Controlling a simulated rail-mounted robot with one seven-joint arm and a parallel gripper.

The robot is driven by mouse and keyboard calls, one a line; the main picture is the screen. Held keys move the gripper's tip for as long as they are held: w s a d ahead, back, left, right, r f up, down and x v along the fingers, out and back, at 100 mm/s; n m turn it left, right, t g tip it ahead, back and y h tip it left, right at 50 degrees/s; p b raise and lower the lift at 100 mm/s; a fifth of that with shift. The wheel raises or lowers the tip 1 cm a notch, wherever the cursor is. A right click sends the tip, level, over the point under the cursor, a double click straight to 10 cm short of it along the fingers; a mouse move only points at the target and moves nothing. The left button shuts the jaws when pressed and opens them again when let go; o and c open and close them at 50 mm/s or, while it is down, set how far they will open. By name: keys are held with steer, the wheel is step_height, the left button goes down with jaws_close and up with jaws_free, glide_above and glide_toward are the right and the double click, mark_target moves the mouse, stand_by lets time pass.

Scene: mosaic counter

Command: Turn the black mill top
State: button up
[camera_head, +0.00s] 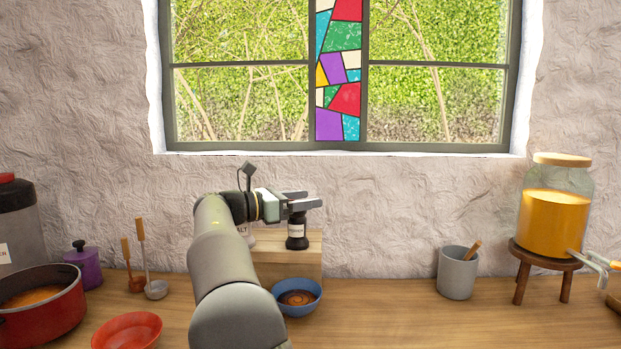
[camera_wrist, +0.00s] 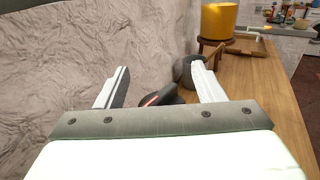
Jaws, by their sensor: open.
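The black mill (camera_head: 297,234) stands upright on a wooden block (camera_head: 316,246) against the wall, with a pale label on its front. My gripper (camera_head: 312,199) is open at the height of the mill's top, its fingers level and pointing right. In the wrist view, my gripper's fingers (camera_wrist: 162,82) are spread wide. Between them shows a dark piece with a red stripe (camera_wrist: 160,96), which looks like the mill top. I cannot tell whether either finger touches it. Part of the mill's top is hidden by the fingers in the head view.
A pale mill (camera_head: 243,231) stands left of the black one, mostly behind my arm. A blue bowl (camera_head: 312,287) sits in front of the block. A grey cup (camera_head: 456,275) and a jar of orange liquid (camera_head: 553,222) on a stool stand right. The counter between block and cup is clear.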

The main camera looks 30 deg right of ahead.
steer(key=s+a+r, duration=0.4)
steer(key=s+r, duration=0.6)
steer(key=s, duration=0.3)
steer(key=shift+s+r+p, duration=0.2)
steer(key=shift+r+p, duration=0.1)
steer(key=shift+r, duration=0.05)
steer(key=shift+a, duration=0.1)
